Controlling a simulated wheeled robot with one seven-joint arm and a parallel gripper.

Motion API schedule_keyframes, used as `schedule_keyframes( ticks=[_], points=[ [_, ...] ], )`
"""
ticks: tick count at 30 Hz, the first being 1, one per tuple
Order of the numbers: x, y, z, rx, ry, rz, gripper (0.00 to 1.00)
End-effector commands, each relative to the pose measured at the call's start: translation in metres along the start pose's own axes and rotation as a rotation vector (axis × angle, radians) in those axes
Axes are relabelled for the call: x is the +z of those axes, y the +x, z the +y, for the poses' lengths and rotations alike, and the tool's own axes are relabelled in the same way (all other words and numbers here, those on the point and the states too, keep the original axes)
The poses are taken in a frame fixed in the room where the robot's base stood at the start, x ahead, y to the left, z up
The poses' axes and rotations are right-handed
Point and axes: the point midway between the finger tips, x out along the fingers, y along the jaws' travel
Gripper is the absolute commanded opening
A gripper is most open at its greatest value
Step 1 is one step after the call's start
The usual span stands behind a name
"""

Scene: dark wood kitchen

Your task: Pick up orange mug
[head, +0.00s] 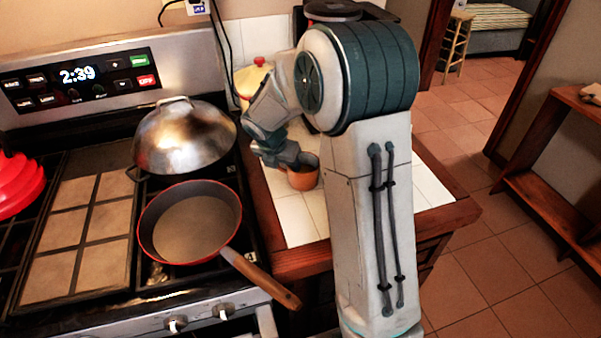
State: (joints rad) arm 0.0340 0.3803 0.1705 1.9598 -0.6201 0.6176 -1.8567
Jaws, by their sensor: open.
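The orange mug (302,177) stands upright on the white tiled counter, right of the stove. Its dark inside shows from above, and its right side is close to my arm in the picture. My gripper (284,160) is at the mug's upper left, pointing down towards the counter. It is open, and its fingers overlap the mug's left rim in the picture. I cannot tell whether they touch the mug or where each finger lies around it. My arm hides part of the counter behind and to the right.
A red-rimmed pan (190,222) sits on the stove, its wooden handle (262,280) reaching towards the counter's front edge. A domed metal lid (184,138) is behind it. A yellow pot with a red knob (252,80) stands behind my gripper. Bare tiles (297,222) lie in front of the mug.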

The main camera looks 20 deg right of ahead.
Motion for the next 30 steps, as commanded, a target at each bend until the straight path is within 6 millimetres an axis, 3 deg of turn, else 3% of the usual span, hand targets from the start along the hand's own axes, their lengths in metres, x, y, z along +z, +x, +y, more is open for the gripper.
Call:
schedule_keyframes(
  ticks=[1,6,20,30],
  points=[
    [0.0,0.0,0.0,0.0,0.0,0.0,0.56],
    [0.0,0.0,0.0,0.0,0.0,0.0,0.09],
    [0.002,-0.004,0.0,0.001,0.0,-0.001,0.09],
    [0.011,-0.027,0.0,0.001,0.002,-0.002,0.08]
  ],
)
